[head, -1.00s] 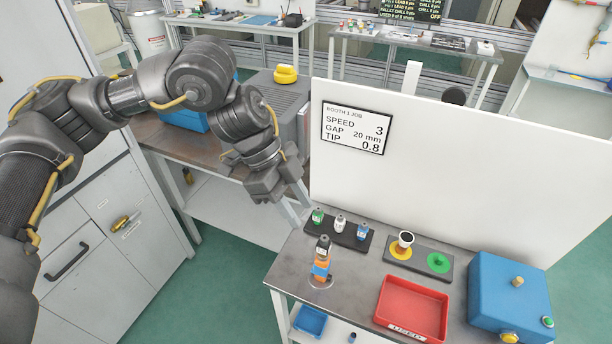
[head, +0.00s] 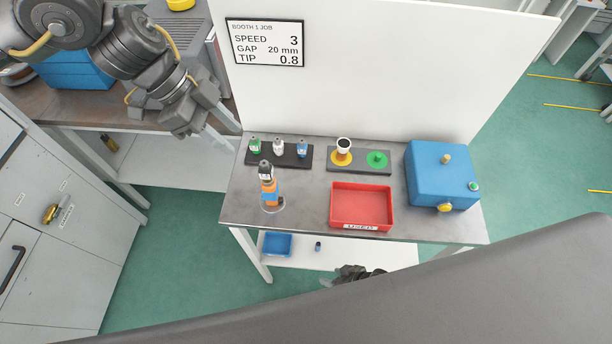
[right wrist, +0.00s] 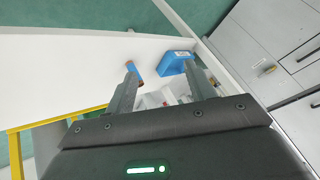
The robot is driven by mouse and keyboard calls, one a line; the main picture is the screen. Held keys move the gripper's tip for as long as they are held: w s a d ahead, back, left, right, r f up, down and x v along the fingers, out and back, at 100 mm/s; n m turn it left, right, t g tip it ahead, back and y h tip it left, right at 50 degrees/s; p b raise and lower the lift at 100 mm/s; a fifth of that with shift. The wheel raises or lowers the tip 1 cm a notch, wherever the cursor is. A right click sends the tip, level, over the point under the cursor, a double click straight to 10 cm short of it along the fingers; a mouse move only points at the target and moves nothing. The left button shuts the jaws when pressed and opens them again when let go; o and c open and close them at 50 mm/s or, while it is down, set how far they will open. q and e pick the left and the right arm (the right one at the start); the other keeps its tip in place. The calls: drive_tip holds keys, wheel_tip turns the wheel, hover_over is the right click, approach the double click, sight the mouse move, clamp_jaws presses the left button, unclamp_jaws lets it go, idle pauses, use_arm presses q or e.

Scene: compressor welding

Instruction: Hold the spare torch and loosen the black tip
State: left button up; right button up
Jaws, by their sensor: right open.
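The spare torch (head: 269,192), an orange and blue body with a black tip (head: 265,168) on top, stands upright in a round base near the table's left front. My left gripper (head: 224,128) is above and left of it, at the table's back left, with its fingers apart and nothing between them. My right gripper (right wrist: 160,72) is open and empty in the right wrist view, over the white lower shelf. In the head view my right arm crosses the bottom and hides most of that gripper.
A black rack (head: 280,158) holds green, white and blue-labelled bottles. A grey tray (head: 360,168) has yellow and green spots, with a black-topped cup on the yellow. A red bin (head: 361,226) and blue box (head: 438,175) stand right. A blue bin (head: 277,244) sits on the lower shelf.

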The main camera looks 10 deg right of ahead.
drive_tip(key=w+a+r+n+y, duration=0.1)
drive_tip(key=a+r+n+y, duration=0.15)
drive_tip(key=a+r, duration=0.45)
drive_tip(key=w+a+r+n+y, duration=0.1)
drive_tip(key=a+r+y, duration=0.25)
drive_tip(key=r, duration=0.85)
drive_tip(key=s+a+r+n+g+y, duration=0.1)
drive_tip(key=s+a+r+n+g, duration=0.2)
drive_tip(key=r, duration=0.4)
drive_tip(key=s+a+r+n+g+y, duration=0.1)
drive_tip(key=s+r+n+g, duration=0.1)
drive_tip(key=s+r, duration=0.35)
drive_tip(key=n+t, duration=0.3)
drive_tip(key=t, duration=0.1)
approach(271, 192)
drive_tip(key=w+a+r, duration=0.1)
drive_tip(key=w+a, duration=0.1)
drive_tip(key=x, duration=1)
drive_tip(key=shift+w, duration=0.15)
drive_tip(key=shift+d, duration=0.1)
